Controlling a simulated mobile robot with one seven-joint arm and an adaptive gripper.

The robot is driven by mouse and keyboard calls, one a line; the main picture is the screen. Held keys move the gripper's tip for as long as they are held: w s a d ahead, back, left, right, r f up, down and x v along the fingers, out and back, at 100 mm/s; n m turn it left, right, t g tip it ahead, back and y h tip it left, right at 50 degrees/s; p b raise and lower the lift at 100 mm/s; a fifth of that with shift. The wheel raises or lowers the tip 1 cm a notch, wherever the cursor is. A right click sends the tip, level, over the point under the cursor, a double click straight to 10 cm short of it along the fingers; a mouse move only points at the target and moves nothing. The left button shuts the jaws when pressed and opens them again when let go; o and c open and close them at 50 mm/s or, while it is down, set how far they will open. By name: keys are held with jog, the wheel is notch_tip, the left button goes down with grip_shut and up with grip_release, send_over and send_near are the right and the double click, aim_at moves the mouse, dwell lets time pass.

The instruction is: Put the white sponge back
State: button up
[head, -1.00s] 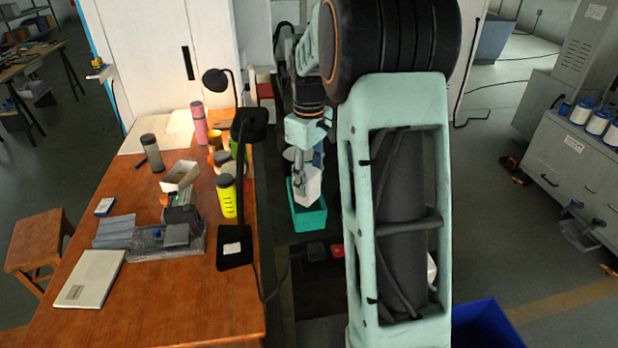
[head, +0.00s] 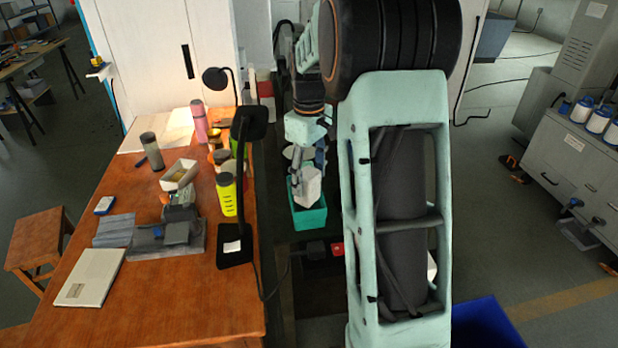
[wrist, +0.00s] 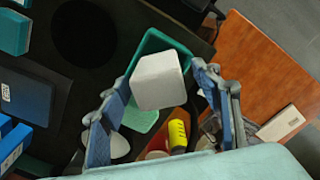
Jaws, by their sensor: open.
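The white sponge (head: 309,187) is a pale block at the top of a teal bin (head: 309,219) beyond the desk. My gripper (head: 298,187) is beside it, partly hidden by my arm. In the wrist view, the sponge (wrist: 159,81) lies tilted between and just beyond the open fingertips of my gripper (wrist: 161,76). The teal bin's rim (wrist: 151,42) shows behind and around it. I cannot tell whether the sponge rests on the bin's floor or touches a finger.
The wooden desk (head: 160,290) at left carries a black lamp (head: 238,205), a yellow-green tumbler (head: 227,196), a pink bottle (head: 198,121) and an open box (head: 179,175). In the wrist view, a yellow bottle (wrist: 177,135) shows below the sponge. A blue bin (head: 488,325) stands at lower right.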

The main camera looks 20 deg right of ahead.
notch_tip(320, 180, up, 12)
dwell(0.3)
dwell(0.3)
